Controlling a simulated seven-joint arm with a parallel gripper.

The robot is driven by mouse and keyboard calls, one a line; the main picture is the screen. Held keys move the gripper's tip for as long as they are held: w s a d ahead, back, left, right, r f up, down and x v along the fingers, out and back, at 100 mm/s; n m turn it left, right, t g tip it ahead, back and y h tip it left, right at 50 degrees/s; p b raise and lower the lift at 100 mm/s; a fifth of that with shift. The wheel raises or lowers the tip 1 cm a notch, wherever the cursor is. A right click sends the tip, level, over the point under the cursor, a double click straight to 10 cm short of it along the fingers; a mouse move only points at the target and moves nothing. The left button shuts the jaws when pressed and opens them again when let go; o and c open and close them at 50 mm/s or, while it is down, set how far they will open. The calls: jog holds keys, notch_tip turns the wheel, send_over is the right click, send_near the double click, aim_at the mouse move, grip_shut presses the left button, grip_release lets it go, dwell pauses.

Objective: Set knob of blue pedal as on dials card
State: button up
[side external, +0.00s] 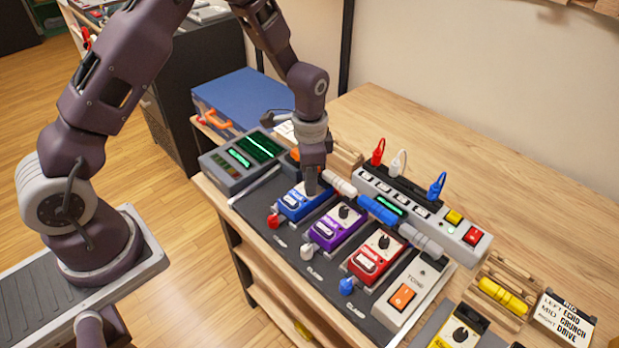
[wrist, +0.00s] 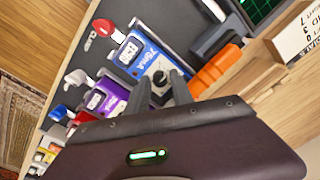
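The blue pedal (side external: 299,202) is the farthest of the pedals on the dark board. In the wrist view the blue pedal (wrist: 139,54) shows its black knob (wrist: 160,77) with a light mark on top. My gripper (side external: 311,186) points down over the pedal's knob end. In the wrist view my gripper's fingers (wrist: 161,80) stand apart, one on each side of the knob, with a visible gap; contact is not clear. A white card (wrist: 296,28) with words and numbers is cut off at the wrist view's upper right. In the side view the arm partly hides this card (side external: 286,130).
A purple pedal (side external: 337,227) and red pedal (side external: 376,257) sit nearer on the board. A power strip (side external: 420,210) with plugs runs behind them. A grey screen unit (side external: 243,160) and orange object (wrist: 220,70) flank the blue pedal. Another lettered card (side external: 563,318) stands at front right.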

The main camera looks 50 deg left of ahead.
grip_shut()
jog(key=n, duration=0.4)
jog(key=shift+n, duration=2.4)
grip_release()
jog(key=shift+r, duration=0.15)
